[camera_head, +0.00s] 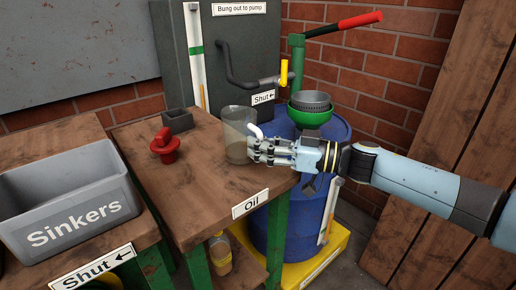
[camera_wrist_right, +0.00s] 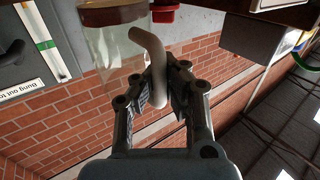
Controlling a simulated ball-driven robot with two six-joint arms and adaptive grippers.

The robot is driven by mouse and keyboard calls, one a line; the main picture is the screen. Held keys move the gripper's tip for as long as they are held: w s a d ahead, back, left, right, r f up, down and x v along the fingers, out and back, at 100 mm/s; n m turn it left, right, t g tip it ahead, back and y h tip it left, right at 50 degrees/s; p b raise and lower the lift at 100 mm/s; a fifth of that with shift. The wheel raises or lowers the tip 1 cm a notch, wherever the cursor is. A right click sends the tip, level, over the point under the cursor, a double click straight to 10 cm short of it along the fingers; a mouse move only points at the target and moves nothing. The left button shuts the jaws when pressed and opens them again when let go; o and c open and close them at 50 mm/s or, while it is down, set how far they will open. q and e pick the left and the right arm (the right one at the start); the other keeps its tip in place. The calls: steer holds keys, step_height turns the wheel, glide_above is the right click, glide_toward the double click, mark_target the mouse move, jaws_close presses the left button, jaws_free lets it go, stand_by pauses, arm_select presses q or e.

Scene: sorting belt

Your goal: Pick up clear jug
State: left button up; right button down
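The clear jug (camera_head: 238,126) stands upright at the right end of the wooden bench, by the Oil label. It is see-through, with a brownish lower part and a pale handle facing right. My right gripper (camera_head: 271,151) reaches in from the right at the handle. In the right wrist view, the pale handle (camera_wrist_right: 148,45) of the jug (camera_wrist_right: 108,35) runs between the two fingers (camera_wrist_right: 163,88), which sit close on both sides of it. The gripper looks shut on the handle; the exact contact is partly hidden. My left gripper is not in view.
A red valve-like piece (camera_head: 165,148) and a small dark box (camera_head: 178,120) stand left of the jug on the bench (camera_head: 190,190). A blue drum (camera_head: 335,128) with a green funnel (camera_head: 310,116) is behind my right gripper. A grey Sinkers bin (camera_head: 70,215) is at left.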

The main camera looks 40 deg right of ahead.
mark_target(259, 130)
steer(key=shift+r, duration=0.55)
step_height(259, 130, up, 2)
steer(key=shift+p, duration=0.5)
steer(key=s+d+r+p, duration=0.5)
steer(key=s+d+r, duration=0.1)
steer(key=s, duration=0.3)
steer(key=shift+d+r, duration=0.4)
steer(key=shift+d, duration=0.15)
steer(key=shift+s, duration=0.1)
steer(key=shift+f, duration=0.1)
